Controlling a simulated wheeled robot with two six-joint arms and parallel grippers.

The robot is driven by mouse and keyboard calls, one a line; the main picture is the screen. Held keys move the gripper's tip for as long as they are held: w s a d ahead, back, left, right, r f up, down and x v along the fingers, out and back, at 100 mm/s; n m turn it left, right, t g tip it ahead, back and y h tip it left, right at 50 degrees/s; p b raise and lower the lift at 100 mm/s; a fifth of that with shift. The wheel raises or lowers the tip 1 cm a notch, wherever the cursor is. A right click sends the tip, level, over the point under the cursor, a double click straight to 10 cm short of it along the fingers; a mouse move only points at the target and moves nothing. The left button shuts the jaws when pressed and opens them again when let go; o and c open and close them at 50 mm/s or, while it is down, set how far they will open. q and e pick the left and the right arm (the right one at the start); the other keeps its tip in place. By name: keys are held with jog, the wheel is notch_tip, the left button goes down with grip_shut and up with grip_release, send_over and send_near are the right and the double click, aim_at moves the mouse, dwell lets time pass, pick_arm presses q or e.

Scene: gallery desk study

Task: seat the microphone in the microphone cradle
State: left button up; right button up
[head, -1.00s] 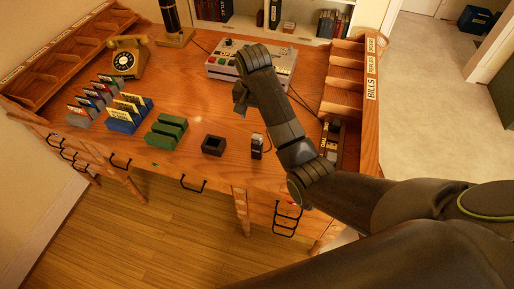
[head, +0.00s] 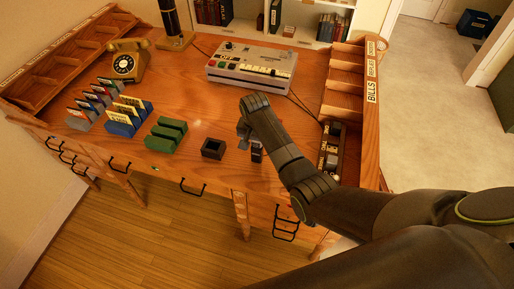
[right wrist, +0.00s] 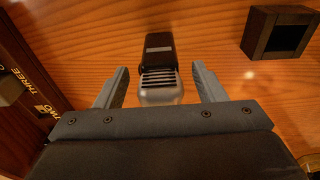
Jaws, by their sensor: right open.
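The microphone (head: 257,153), with a black body and a silver ribbed head, is on the desk near its front edge. In the right wrist view the microphone (right wrist: 159,52) has its silver head toward me. The microphone cradle (head: 212,155), a dark square holder with an open, empty recess, is left of it. The cradle also shows at the upper right of the right wrist view (right wrist: 258,30). My right gripper (head: 246,134) is open, its fingers (right wrist: 159,77) on either side of the microphone's head with gaps on both sides. My left gripper is out of view.
A green rack (head: 166,133) and card holders (head: 122,124) stand left of the cradle. A grey console (head: 252,71) is behind. A dark tray of small blocks (head: 331,150) and wooden pigeonholes (head: 345,78) are right. Bare desk lies between console and cradle.

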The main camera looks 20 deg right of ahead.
jog(key=shift+w+d+f, duration=0.1)
jog(key=shift+f, duration=1.05)
jog(key=shift+c, duration=0.2)
jog(key=c, duration=1.2)
